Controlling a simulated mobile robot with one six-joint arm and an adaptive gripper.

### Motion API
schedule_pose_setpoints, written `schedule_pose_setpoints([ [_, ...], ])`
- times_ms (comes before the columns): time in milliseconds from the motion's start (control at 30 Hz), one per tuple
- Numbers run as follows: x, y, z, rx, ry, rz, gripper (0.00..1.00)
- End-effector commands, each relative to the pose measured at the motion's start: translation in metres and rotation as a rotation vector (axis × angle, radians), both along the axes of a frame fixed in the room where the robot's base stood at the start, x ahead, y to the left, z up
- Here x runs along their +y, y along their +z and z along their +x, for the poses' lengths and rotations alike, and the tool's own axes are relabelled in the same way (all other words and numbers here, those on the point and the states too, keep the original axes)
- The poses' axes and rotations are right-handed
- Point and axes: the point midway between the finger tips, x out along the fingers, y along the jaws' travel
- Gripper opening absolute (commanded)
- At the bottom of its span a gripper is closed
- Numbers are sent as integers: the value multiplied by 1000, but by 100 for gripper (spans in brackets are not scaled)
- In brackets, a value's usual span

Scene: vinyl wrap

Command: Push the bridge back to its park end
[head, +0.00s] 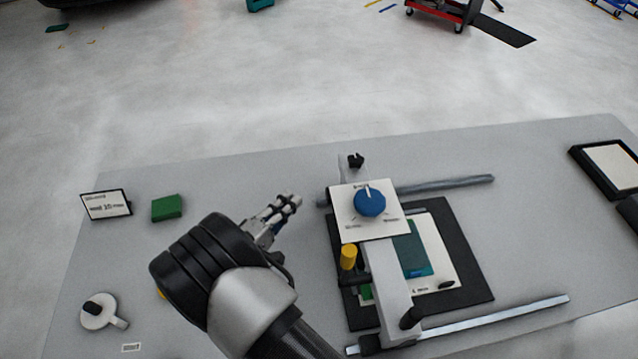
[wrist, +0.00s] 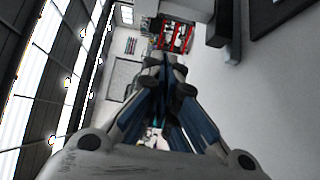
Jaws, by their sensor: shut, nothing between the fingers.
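The bridge (head: 385,277) is a light grey beam that spans two metal rails over a black mat (head: 459,240). It carries a white plate with a blue knob (head: 370,203) at its far end, a yellow knob (head: 348,256) on its left side and a black handle (head: 411,318) near its front end. It stands toward the left ends of the rails. My gripper (head: 290,203) is to the left of the bridge, apart from it, with its fingers shut and empty. In the wrist view the shut fingers (wrist: 164,75) point away from the bridge toward the room.
The far rail (head: 450,185) and the near rail (head: 510,312) run right from the bridge. A green block (head: 167,208), a small sign (head: 106,205) and a round white piece (head: 98,311) lie at the left. A black-framed panel (head: 609,168) lies far right.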

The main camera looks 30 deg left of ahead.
Motion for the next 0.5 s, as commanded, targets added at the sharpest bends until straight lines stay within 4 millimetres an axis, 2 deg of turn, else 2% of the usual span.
schedule_pose_setpoints([
  [167, -4, 1, 24, 1, -6, 1, 0],
  [500, -10, 0, 96, 1, -7, 0, 0],
])
